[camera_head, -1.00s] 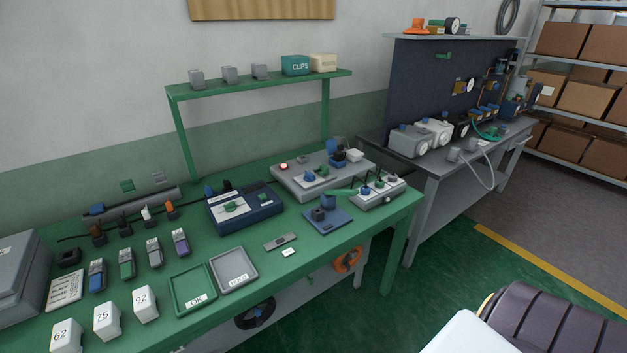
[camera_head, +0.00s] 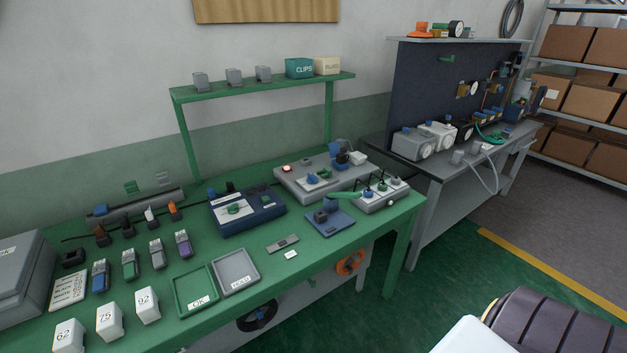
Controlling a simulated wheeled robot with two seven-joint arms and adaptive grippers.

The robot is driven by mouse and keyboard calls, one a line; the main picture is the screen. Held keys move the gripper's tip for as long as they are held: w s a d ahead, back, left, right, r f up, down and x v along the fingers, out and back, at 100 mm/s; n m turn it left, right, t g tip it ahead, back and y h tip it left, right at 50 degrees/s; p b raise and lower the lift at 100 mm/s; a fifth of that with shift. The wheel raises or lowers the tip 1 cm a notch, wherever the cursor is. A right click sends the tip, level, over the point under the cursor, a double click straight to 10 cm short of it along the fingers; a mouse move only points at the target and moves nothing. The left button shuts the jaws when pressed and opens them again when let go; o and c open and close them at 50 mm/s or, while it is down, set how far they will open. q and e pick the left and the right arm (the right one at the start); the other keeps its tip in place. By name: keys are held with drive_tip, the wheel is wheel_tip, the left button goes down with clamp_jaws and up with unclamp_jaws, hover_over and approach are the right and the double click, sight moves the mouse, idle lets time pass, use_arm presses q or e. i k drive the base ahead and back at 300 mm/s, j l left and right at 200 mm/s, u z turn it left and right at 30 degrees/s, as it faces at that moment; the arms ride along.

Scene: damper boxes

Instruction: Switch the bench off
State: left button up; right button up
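The green bench (camera_head: 330,258) runs across the left and middle of the head view. A grey control box (camera_head: 348,186) lies at its back right, with a red lamp (camera_head: 287,169) that looks lit and a blue-and-green control on a white plate (camera_head: 318,178). In front of it is a smaller light-grey box (camera_head: 381,196) with several knobs or plugs on top. A dark blue unit (camera_head: 248,213) with a green knob sits left of them. I cannot tell which control is the bench's switch. Neither of my grippers is in view.
A green OK tray (camera_head: 182,310) and grey HOLD tray (camera_head: 221,285) lie at the front. Labelled white blocks (camera_head: 109,322) and several small connectors stand left. A green shelf (camera_head: 262,88) rises behind.

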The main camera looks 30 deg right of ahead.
sight(312, 179)
drive_tip(key=i+l+u, duration=0.2)
drive_tip(key=i+l, duration=0.7)
drive_tip(key=l, duration=0.1)
